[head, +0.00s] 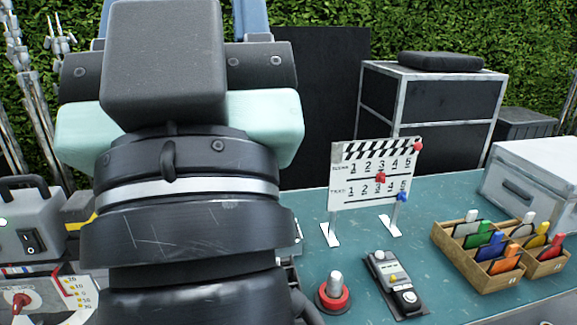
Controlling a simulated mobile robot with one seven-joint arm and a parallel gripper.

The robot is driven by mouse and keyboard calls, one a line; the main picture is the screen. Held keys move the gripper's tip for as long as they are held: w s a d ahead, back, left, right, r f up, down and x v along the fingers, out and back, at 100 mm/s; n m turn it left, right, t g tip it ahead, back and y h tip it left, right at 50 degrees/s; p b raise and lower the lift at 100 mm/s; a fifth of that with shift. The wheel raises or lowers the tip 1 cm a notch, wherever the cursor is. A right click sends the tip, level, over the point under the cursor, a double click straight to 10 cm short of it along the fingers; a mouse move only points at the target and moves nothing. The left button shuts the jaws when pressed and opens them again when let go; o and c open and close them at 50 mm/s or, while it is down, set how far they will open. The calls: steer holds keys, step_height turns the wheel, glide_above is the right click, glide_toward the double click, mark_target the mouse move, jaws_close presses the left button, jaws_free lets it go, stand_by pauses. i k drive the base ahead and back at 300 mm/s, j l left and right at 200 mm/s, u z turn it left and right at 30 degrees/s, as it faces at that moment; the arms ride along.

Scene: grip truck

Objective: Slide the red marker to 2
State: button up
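A white clapperboard slate (344,193) stands upright on two feet on the teal table. It carries two printed rows of numbers, each 1 to 5, with a dark slot line under each. A red marker (380,177) sits on the upper slot, below the 3. A blue marker (402,197) sits at the right end of the lower slot, near the 5. Another red knob (417,146) is at the upper right corner of the slate, by the striped bar. My gripper is not visible; my dark arm fills the left part of the view.
In front of the slate on the table (310,262) are a red-based button (332,293) and a grey handheld device (394,284). Wooden trays (470,270) with coloured pens and cards stand to the right. A metal case (535,180) is behind them.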

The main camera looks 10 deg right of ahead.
mark_target(380, 178)
steer(key=i+l+z, duration=0.3)
steer(key=i+l, duration=0.15)
steer(key=i+l+z, duration=0.3)
steer(key=i, duration=0.25)
steer(key=l, duration=0.1)
